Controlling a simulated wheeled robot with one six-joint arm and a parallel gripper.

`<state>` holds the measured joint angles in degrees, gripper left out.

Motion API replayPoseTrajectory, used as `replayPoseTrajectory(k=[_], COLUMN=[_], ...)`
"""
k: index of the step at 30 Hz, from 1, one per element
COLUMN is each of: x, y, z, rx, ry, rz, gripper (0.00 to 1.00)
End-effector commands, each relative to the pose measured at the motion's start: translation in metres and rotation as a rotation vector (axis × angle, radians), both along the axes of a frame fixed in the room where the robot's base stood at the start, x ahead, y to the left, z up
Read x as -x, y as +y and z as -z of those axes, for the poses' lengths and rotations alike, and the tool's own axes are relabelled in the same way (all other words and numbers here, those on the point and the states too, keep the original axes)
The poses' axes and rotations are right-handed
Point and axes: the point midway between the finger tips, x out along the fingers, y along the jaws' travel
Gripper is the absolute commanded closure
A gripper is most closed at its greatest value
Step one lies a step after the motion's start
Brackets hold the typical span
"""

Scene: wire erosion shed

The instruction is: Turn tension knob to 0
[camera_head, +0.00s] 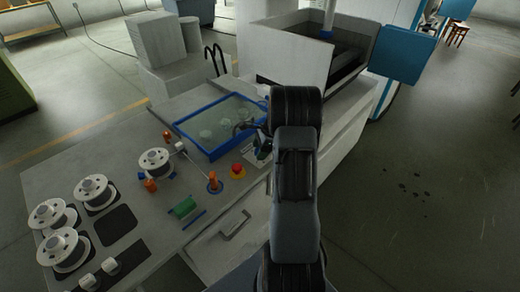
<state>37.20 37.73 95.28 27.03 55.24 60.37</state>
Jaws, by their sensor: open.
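My arm reaches forward over the bench's right side and hides part of it. My gripper (243,128) is small and dark at the right edge of the blue-rimmed tank, open, with nothing seen between its fingers. I cannot pick out the tension knob for certain. A small pale plate (252,156) shows beside my wrist, partly covered by my arm; any knob or scale there is too small or hidden to read. A red button on a yellow base (238,170) sits just in front of it, apart from my gripper.
The blue-rimmed tank (185,124) lies behind the controls. Several more spools (94,188) are at the far left. A green block (184,207) lies near the front edge.

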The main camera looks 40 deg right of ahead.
Motion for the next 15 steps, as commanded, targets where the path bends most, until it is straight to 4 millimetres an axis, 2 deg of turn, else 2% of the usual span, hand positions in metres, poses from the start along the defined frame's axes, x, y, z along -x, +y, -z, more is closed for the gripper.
replayPoseTrajectory(k=[2,15], x=[0.0000,0.0002], y=[0.0000,-0.0001], z=[-0.0001,-0.0005], rx=[0.000,0.000], ry=[0.000,0.000], rz=[0.000,0.000], gripper=[0.36,0.79])
